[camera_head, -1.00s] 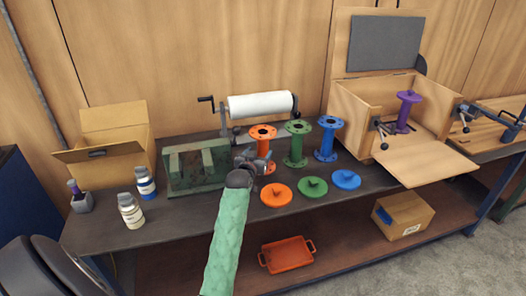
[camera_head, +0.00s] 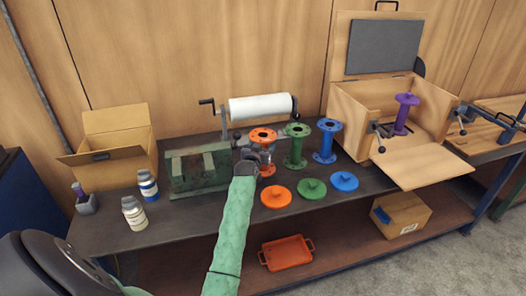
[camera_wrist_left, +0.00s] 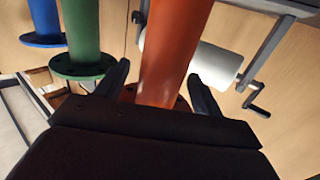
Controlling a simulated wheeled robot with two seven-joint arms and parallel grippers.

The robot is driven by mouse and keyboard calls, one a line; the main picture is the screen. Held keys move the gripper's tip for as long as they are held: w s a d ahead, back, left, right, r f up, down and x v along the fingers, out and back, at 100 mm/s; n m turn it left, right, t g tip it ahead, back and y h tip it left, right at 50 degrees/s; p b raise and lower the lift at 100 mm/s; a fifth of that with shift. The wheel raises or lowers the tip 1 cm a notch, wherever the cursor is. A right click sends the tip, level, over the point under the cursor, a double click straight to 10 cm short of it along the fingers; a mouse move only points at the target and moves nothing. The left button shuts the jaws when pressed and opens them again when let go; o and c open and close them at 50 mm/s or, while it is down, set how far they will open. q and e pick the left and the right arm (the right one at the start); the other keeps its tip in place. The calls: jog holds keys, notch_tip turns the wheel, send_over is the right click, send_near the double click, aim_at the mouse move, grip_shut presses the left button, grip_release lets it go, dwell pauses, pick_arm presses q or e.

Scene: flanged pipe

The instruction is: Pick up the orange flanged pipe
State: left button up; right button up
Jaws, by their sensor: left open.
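The orange flanged pipe (camera_head: 263,136) stands upright on the dark bench, its top flange showing above my gripper in the head view. My left gripper (camera_head: 258,160) is at the pipe's middle, and the arm hides part of the pipe. In the left wrist view the orange pipe (camera_wrist_left: 170,50) runs between the two open fingers of my left gripper (camera_wrist_left: 160,90). A gap shows on the left side; contact on either side cannot be made out. My right gripper does not show.
A green flanged pipe (camera_head: 297,148) and a blue one (camera_head: 326,142) stand just right. Orange (camera_head: 276,197), green (camera_head: 312,189) and blue (camera_head: 344,181) lids lie in front. A paper roll (camera_head: 260,107) is behind; a green box (camera_head: 198,170) is left.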

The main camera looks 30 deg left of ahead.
pick_arm(q)
jog(key=shift+w+a, duration=0.15)
jog(key=shift+w, duration=0.2)
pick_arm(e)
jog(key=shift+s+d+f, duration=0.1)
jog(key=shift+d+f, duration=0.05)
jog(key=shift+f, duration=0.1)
pick_arm(q)
grip_shut()
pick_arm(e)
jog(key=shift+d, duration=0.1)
pick_arm(q)
jog(key=shift+r, duration=0.15)
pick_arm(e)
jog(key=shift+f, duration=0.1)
